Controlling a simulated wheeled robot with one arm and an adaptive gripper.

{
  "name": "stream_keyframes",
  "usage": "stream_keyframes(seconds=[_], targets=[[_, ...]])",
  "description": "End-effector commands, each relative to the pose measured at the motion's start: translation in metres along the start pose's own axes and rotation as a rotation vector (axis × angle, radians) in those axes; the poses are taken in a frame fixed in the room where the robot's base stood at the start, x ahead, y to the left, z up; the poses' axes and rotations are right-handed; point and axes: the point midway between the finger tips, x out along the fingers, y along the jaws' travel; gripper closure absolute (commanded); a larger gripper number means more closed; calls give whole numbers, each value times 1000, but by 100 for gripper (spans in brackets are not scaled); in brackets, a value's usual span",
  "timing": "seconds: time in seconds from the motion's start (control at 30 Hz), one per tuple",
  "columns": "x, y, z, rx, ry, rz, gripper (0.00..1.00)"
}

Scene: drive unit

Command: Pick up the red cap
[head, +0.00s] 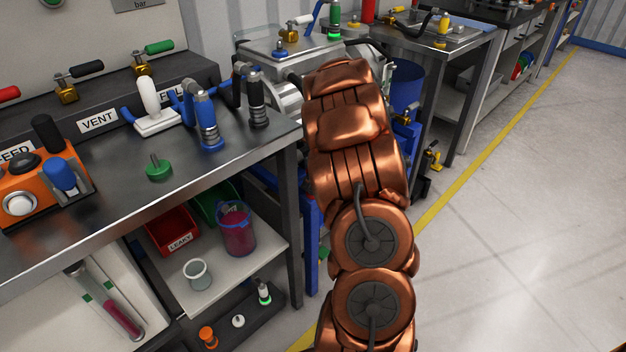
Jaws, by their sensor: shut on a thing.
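I cannot make out a red cap for certain in the head view. My copper-coloured arm reaches up through the middle of the picture, over the gap right of the near bench, and hides what lies behind it. My gripper does not show; it is hidden behind the arm or out of frame.
The near steel bench (117,212) holds a green knobbed disc (159,169), a blue hose coupling (208,122) and an orange control box (35,190). A red bin (172,232) marked LEAKY sits on its lower shelf. Open floor (520,220) lies to the right.

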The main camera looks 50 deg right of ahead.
Motion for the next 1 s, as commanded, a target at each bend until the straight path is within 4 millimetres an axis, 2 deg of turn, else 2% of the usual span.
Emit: stream_keyframes(seconds=[0.27,0.77,1.0], targets=[[-10,1,1,-1,0,-1,100],[-68,0,25,-2,-2,-2,100],[-77,8,1,2,0,-1,100]])
